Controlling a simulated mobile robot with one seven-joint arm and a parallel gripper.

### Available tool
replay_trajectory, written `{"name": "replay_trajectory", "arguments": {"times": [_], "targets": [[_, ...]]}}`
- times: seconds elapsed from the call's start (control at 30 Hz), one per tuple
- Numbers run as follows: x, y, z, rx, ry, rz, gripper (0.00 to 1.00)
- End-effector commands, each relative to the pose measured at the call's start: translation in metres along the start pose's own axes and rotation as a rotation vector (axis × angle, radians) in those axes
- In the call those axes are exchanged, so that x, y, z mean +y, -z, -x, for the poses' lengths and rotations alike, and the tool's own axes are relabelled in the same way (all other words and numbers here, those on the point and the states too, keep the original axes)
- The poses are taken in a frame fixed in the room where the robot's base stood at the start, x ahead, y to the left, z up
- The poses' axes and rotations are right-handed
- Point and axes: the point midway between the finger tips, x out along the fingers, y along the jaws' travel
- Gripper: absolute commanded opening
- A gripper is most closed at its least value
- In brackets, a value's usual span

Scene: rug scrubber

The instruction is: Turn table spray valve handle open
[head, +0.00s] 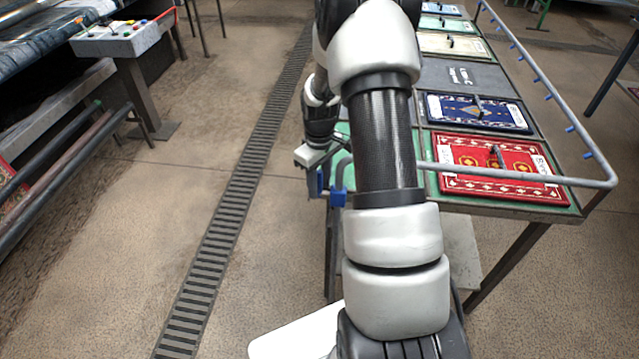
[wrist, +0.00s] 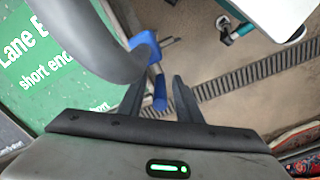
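The spray valve is blue and sits on a thick grey pipe (wrist: 85,35) in the wrist view. Its blue body (wrist: 146,46) is at the pipe's end, and a blue lever handle (wrist: 160,92) extends from it towards my gripper. My gripper (wrist: 158,84) has its two dark fingers apart, one on each side of the handle. Contact with the handle cannot be made out. In the head view, blue valve parts (head: 337,198) show at the table's near left corner, beside my gripper (head: 312,160). My arm hides part of the valve and pipe there.
The green table (head: 555,213) carries a red rug sample (head: 470,180), a blue one (head: 450,112) and others. A grey spray rail (head: 535,70) with blue nozzles runs along its right side. A control box (head: 125,38) stands at upper left. The floor around the drain grate (head: 235,195) is clear.

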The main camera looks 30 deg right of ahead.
Motion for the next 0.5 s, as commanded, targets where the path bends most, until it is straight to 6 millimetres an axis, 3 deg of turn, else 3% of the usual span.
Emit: {"name": "replay_trajectory", "arguments": {"times": [0.13, 0.3, 0.5], "targets": [[0.0001, 0.0, 0.0002, 0.0, 0.0, 0.0, 0.28], [-0.0007, -0.0003, 0.0, -0.001, 0.002, 0.0, 0.0], [-0.0018, -0.0012, -0.0011, -0.004, 0.004, 0.0, 0.0]]}}
